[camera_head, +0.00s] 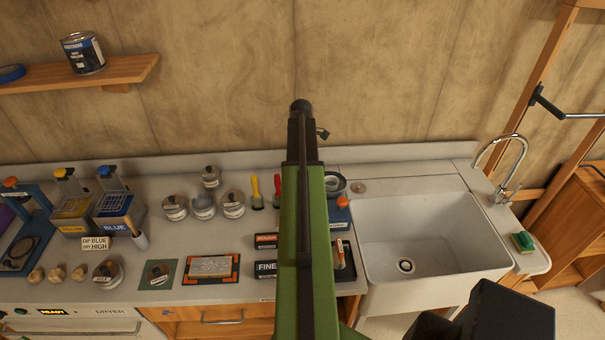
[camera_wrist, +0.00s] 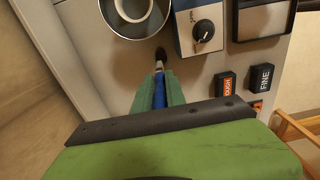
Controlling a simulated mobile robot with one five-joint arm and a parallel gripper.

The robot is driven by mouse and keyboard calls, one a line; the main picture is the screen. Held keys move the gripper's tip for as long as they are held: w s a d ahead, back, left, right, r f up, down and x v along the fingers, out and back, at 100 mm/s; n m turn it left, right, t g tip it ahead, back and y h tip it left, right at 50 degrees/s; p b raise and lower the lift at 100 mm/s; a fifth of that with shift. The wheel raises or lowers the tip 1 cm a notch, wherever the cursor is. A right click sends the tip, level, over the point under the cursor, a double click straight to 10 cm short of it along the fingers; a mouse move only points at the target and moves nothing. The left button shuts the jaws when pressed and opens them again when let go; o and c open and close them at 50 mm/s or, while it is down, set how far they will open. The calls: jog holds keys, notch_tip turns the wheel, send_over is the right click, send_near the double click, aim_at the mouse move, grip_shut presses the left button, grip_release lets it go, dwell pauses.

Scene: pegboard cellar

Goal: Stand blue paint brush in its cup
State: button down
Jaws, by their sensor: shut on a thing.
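In the wrist view, my gripper (camera_wrist: 158,92) is shut on the blue paint brush (camera_wrist: 159,90). The blue handle lies between the green fingers, and the dark tip points away from the gripper, beside a round grey dish with a white ring (camera_wrist: 134,12). In the head view, my green arm crosses the middle of the counter; the brush is hidden there and the jaws cannot be made out. A yellow brush (camera_head: 256,190) and a red brush (camera_head: 277,187) stand upright left of my arm. I cannot identify the blue brush's own cup; my arm covers part of the counter.
Round tins (camera_head: 203,206) stand left of the upright brushes. A blue box with a black knob (camera_wrist: 200,32) is right of the brush tip in the wrist view. ROUGH and FINE blocks (camera_head: 266,269) lie near the counter front. A white sink (camera_head: 425,235) is at the right.

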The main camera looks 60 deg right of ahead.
jog(key=shift+a+f+b, duration=0.1)
jog(key=shift+f+b, duration=3.75)
jog(key=shift+f, duration=0.45)
jog(key=c, duration=1.3)
grip_release()
jog(key=shift+r, duration=0.1)
notch_tip(320, 180, up, 18)
jog(key=p, duration=1.7)
jog(key=shift+f+p, duration=0.25)
jog(key=shift+p, duration=0.1)
jog(key=shift+f, duration=0.1)
